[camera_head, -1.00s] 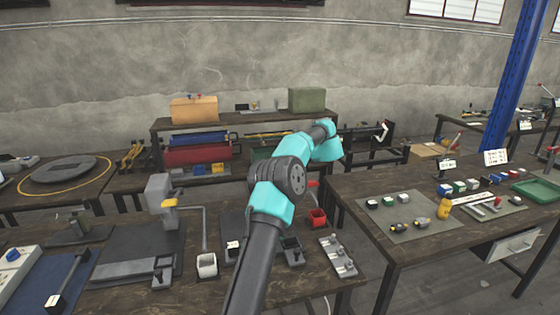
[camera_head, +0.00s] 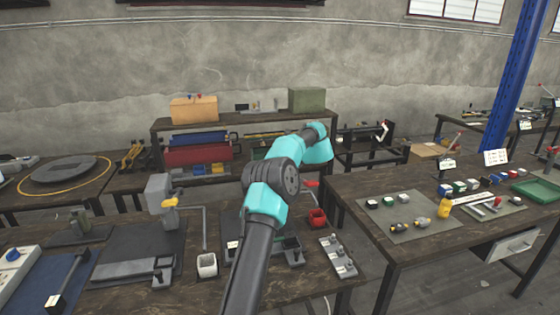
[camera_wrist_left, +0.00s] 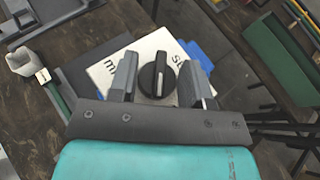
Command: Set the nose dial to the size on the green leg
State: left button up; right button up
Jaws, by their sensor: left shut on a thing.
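The pointer bar stands close to upright in that view. My left gripper (camera_wrist_left: 160,72) has one grey finger on each side of the dial and is shut on it. In the head view my arm hides the dial and the gripper. I cannot make out the green leg or a size on it. My right gripper is not in view.
In the left wrist view a blue part (camera_wrist_left: 204,58) lies beside the plate, and a green tray-like part (camera_wrist_left: 280,45) is at the right. The right bench (camera_head: 345,200) holds several small parts.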

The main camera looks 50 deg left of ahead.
pick_arm(q)
jog(key=shift+c, duration=1.1)
jog(key=shift+s+m+t+y, duration=0.15)
jog(key=shift+m+t+y, duration=0.35)
jog(key=shift+m+t, duration=1.55)
jog(key=shift+t, duration=0.25)
jog(key=o, duration=0.9)
jog(key=shift+d, duration=0.1)
